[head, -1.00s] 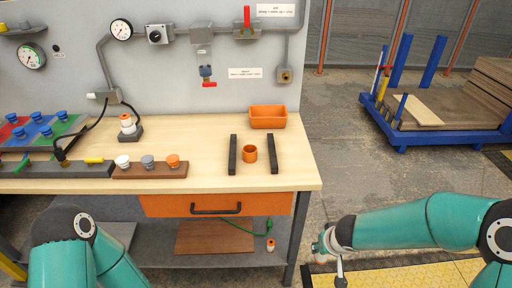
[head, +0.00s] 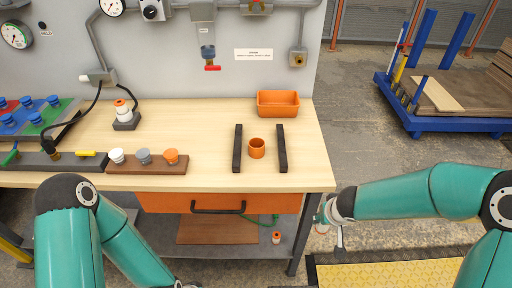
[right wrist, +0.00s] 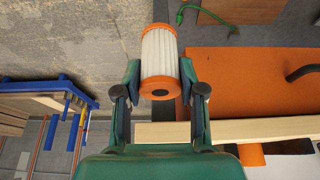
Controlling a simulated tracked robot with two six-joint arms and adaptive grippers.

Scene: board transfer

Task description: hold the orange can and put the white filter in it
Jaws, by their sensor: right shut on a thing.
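The orange can (head: 257,149) stands upright and open-topped on the workbench between two black bars. My right gripper (head: 326,215) is beyond the bench's right front corner, apart from the can. In the right wrist view my right gripper (right wrist: 160,85) is shut on the white filter (right wrist: 160,55), a pleated cylinder with orange end rings. In the head view the filter (head: 322,217) is small and partly hidden by the gripper. My left arm comes in at lower left; its gripper is below the picture edge.
The black bars (head: 238,148) (head: 282,148) flank the can closely. An orange bin (head: 278,103) stands behind it. A brown block (head: 146,164) with white, grey and orange knobs lies to the left. The bench front (head: 240,187) has an orange drawer (head: 165,202) below it.

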